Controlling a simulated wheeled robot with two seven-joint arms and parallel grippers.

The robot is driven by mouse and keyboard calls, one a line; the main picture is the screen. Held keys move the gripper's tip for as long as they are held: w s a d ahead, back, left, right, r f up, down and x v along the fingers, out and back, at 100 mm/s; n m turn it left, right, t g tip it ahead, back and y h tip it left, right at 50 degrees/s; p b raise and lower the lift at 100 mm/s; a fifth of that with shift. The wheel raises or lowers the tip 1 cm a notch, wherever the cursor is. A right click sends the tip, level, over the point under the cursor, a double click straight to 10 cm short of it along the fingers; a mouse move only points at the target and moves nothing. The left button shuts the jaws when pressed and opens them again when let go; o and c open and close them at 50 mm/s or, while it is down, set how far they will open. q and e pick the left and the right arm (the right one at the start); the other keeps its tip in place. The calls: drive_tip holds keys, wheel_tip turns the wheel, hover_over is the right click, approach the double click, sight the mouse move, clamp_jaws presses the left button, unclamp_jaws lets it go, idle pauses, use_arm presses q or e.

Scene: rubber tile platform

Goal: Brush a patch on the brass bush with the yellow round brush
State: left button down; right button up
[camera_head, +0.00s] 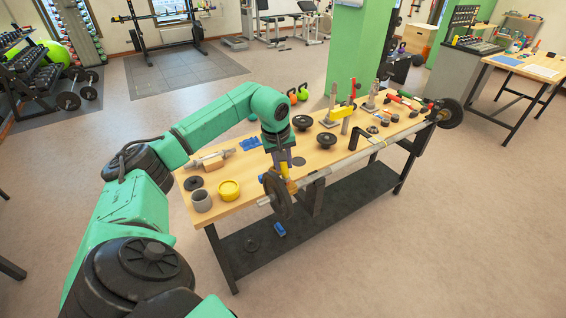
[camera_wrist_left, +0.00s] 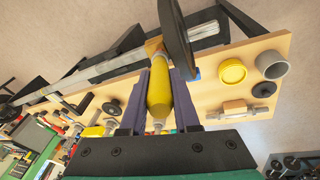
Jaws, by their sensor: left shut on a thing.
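My left gripper (camera_head: 284,172) points down over the near edge of the workbench. It is shut on the yellow round brush (camera_wrist_left: 159,95), whose thick yellow handle lies between the fingers in the left wrist view; it also shows in the head view (camera_head: 291,187). Beyond the handle, an orange-brown part (camera_wrist_left: 154,46) sits at the bar beside the black plate. I cannot tell whether this is the brass bush or the brush's head, or whether they touch. The barbell (camera_head: 338,170) lies along the near edge of the bench. My right gripper is not in view.
The black plate (camera_head: 278,195) stands close beside the brush. The wooden workbench (camera_head: 226,204) carries a yellow tin (camera_head: 229,190), a grey cup (camera_head: 202,200), dark round weights and several tools. Bare floor (camera_head: 410,250) lies open in front of the bench.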

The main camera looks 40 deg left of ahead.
use_arm(q)
drive_tip(key=shift+f+b, duration=0.4)
drive_tip(key=shift+f, duration=0.15)
idle(0.4)
idle(1.0)
drive_tip(key=shift+w+d+p, duration=0.1)
drive_tip(key=shift+p, duration=0.25)
drive_tip(key=shift+w+r, duration=0.1)
drive_tip(key=shift+w, duration=0.1)
drive_tip(key=shift+w+d+p, duration=0.2)
drive_tip(key=shift+w+p, duration=0.25)
drive_tip(key=shift+w, duration=0.1)
drive_tip(key=shift+w+d, duration=0.1)
drive_tip(key=shift+w, duration=0.1)
